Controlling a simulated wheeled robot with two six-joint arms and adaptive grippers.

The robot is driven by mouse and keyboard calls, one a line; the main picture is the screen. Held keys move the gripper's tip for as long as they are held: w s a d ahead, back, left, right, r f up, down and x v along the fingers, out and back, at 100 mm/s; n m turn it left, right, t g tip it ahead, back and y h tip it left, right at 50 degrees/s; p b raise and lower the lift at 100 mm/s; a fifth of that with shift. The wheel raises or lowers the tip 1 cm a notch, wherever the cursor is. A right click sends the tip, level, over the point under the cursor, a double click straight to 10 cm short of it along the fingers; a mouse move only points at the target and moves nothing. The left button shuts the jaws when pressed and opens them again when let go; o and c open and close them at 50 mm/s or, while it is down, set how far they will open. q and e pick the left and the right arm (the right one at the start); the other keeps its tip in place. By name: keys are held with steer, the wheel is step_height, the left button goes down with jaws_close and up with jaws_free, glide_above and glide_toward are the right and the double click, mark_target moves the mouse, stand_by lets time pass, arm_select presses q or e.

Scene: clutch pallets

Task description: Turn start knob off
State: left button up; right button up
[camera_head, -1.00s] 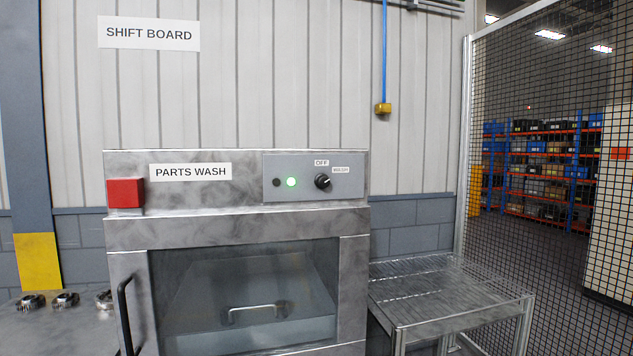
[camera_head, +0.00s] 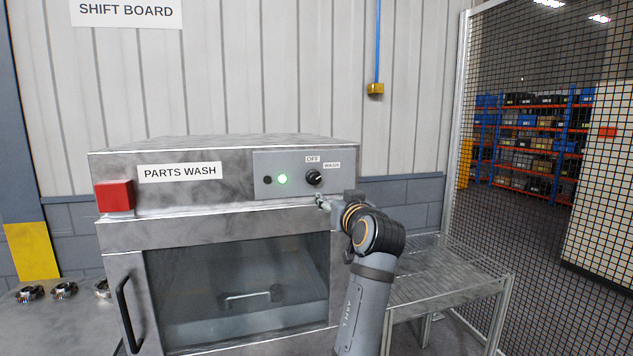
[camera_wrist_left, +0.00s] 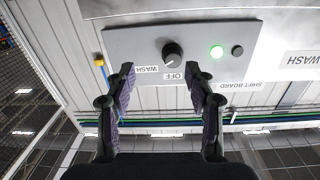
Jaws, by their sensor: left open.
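The black start knob (camera_head: 314,178) is on the grey control panel (camera_head: 292,189) of the parts washer, with an OFF label above it and a WASH label to its upper right. A green lamp (camera_head: 283,179) is lit beside it. My left gripper (camera_head: 322,202) is small and partly hidden by its wrist, just below the knob. In the left wrist view the knob (camera_wrist_left: 172,54) appears ahead of and between the open fingers of my left gripper (camera_wrist_left: 161,72), apart from them. My right gripper is not in view.
A red box (camera_head: 115,196) sticks out at the washer's left corner. The washer door (camera_head: 235,285) is shut, with a black handle (camera_head: 126,315). A metal rack table (camera_head: 450,285) stands at right, before a mesh fence (camera_head: 540,250).

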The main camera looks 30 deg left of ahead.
mark_target(316, 180)
arm_select(q)
steer(key=shift+n+g+y, duration=0.3)
steer(key=shift+n+y, duration=0.1)
steer(key=shift+n, duration=0.1)
steer(key=w+a+r+p, duration=0.1)
steer(key=a, duration=0.1)
steer(key=w+a+p, duration=0.2)
steer(key=a, duration=0.1)
steer(key=w+a+r+p, duration=0.1)
steer(key=a+p, duration=0.1)
steer(key=a, duration=0.1)
steer(key=shift+w+a+r, duration=0.25)
steer(key=shift+w+r, duration=0.1)
steer(key=shift+w, duration=0.05)
steer(key=shift+w+a+f, duration=0.1)
steer(key=shift+w+f, duration=0.05)
steer(key=shift+w, duration=0.1)
steer(key=shift+s, duration=0.1)
jaws_close()
